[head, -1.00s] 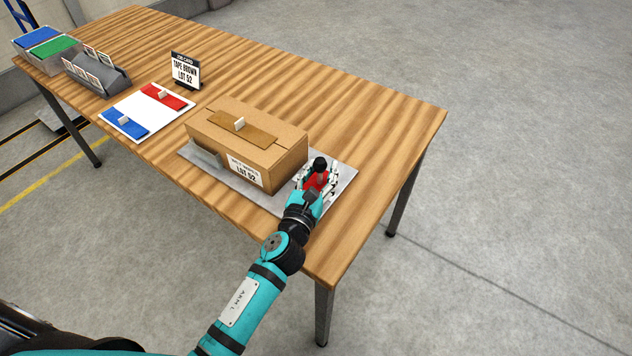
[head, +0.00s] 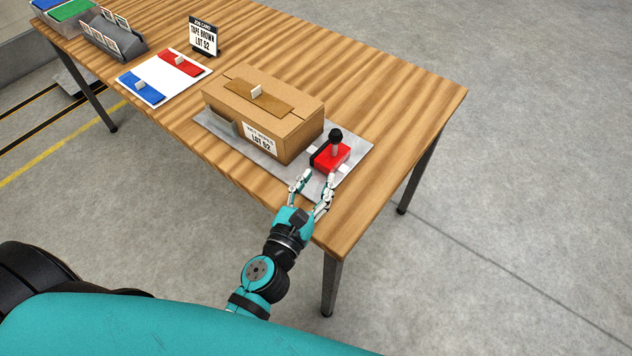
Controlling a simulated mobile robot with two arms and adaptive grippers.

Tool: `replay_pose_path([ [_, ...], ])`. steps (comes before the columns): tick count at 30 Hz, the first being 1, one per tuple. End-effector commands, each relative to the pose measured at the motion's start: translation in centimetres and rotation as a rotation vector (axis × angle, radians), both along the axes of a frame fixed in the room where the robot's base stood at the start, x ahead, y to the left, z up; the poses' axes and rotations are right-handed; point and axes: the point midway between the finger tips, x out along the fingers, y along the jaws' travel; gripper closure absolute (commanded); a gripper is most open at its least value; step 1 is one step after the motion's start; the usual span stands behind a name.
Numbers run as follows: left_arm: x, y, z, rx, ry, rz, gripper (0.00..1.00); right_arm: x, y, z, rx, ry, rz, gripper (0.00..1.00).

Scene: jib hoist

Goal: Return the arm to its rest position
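My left gripper (head: 314,190) is open and empty at the near edge of the table, with its fingers pointing toward a red block with a black knob on top (head: 331,158). The fingertips are just short of the red block, which stands on the right end of a grey plate (head: 352,178). My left arm (head: 262,275) is teal and black and comes up from the lower left. My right gripper does not show.
A cardboard box (head: 265,112) with a brown strip stands on the plate. A white mat (head: 164,77) with blue and red pieces, a job card (head: 203,38), a grey rack (head: 113,40) and coloured bins (head: 65,13) lie farther left. The table's right end (head: 425,110) is clear.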

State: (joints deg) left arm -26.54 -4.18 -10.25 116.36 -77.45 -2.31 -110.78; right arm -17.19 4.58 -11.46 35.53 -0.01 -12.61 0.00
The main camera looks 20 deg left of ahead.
Motion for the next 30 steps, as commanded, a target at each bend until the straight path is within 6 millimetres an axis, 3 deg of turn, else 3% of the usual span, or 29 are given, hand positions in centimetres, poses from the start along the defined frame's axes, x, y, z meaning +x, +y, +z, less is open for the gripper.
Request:
replay_pose_path([
  [9,0.0,0.1,0.0,-0.006,0.002,0.003,0.64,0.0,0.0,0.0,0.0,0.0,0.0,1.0],
  [13,-0.1,2.2,0.1,-0.169,0.03,0.08,0.64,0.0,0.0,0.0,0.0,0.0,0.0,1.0],
  [17,-1.2,7.2,-0.5,-0.641,0.099,0.297,0.64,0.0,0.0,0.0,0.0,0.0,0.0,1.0],
  [21,-4.3,11.4,-3.2,-1.302,0.176,0.612,0.64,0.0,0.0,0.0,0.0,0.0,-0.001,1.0],
  [24,-6.9,12.1,-5.3,-1.676,0.218,0.826,0.64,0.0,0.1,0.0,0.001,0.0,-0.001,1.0],
  [30,-11.5,10.9,-7.9,-2.121,0.268,1.189,0.64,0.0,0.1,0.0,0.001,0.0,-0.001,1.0],
])
